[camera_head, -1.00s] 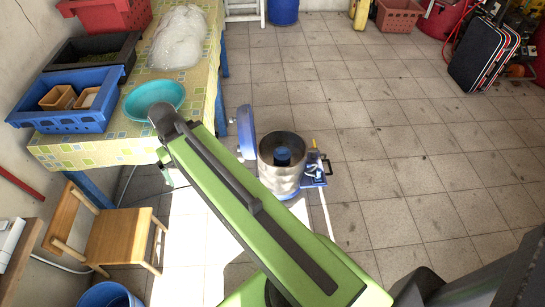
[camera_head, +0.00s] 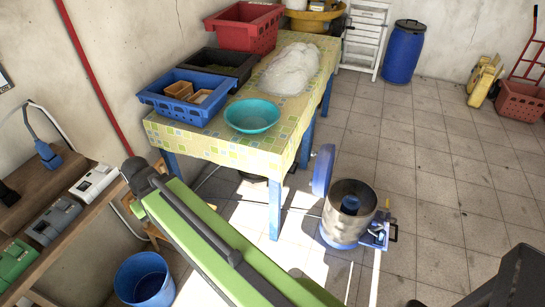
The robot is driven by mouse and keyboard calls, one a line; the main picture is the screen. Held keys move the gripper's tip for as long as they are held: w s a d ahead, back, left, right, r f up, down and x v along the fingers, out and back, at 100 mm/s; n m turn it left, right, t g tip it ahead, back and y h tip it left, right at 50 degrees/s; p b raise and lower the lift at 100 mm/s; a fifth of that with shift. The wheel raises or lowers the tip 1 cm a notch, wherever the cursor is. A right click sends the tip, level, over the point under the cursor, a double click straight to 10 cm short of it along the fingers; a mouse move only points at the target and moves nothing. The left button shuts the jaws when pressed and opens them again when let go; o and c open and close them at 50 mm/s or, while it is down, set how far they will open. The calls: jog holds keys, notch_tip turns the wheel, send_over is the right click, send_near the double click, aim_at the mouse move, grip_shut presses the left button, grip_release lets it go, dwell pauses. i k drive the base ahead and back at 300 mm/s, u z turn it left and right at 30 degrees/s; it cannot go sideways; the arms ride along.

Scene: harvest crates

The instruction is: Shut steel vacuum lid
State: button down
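The steel vacuum (camera_head: 348,212) stands upright on the tiled floor right of the table. Its steel drum is open at the top, and something blue shows inside. Its blue lid (camera_head: 322,170) stands tilted up on edge at the drum's left side, swung clear of the opening. My green arm crosses the lower middle of the view, and its dark end, my gripper (camera_head: 140,172), points to the upper left, well left of the vacuum and apart from it. The fingers cannot be made out.
A table (camera_head: 232,150) with a patterned cloth carries a turquoise bowl (camera_head: 252,116), crates and a white heap. A shelf (camera_head: 72,185) with devices stands at left, a blue bucket (camera_head: 143,282) below. The floor right of the vacuum is clear.

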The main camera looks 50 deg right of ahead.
aim_at(324, 166)
jog(key=u, duration=0.55)
jog(key=k, duration=1.2)
jog(key=z, duration=0.6)
jog(key=i, duration=1.05)
jog(key=u, duration=0.05)
